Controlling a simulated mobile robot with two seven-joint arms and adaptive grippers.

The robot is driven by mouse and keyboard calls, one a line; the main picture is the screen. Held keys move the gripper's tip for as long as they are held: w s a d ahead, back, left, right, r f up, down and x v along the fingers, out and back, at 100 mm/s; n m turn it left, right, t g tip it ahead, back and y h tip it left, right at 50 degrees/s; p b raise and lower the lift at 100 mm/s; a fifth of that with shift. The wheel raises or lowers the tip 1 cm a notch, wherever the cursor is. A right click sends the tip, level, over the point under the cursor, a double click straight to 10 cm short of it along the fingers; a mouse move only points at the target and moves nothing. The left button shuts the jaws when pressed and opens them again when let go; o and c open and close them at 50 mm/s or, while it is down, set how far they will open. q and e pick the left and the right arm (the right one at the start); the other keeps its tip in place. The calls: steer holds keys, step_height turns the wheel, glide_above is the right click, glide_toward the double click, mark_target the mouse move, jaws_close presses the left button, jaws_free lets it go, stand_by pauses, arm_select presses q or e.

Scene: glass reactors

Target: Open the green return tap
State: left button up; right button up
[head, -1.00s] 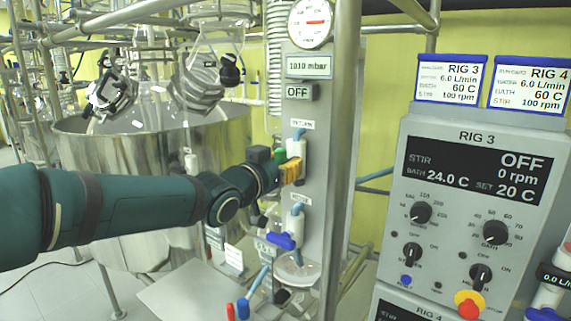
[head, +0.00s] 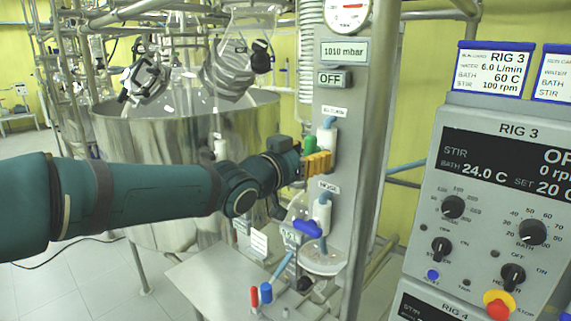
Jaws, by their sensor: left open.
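The green return tap (head: 310,144) is on the grey panel, below the RETURN label (head: 334,112) and beside a white valve body (head: 327,137) with a blue hose. Only a small part of its green handle shows; the rest is hidden behind my gripper. My left gripper (head: 318,162) reaches in from the left with its yellow fingertips at the tap, just below the green part. It is open; I cannot tell whether the fingers touch the handle. My right gripper is not in view.
Below is a second white valve (head: 321,212) with a blue handle (head: 307,229). A steel vessel (head: 160,150) stands behind my left arm. The RIG 3 control box (head: 500,210) stands at the right. A grey plate (head: 225,285) is at the bottom.

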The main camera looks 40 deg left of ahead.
arm_select(q)
steer(key=s, duration=0.9)
steer(key=shift+s+a, duration=0.25)
steer(key=shift+a, duration=0.15)
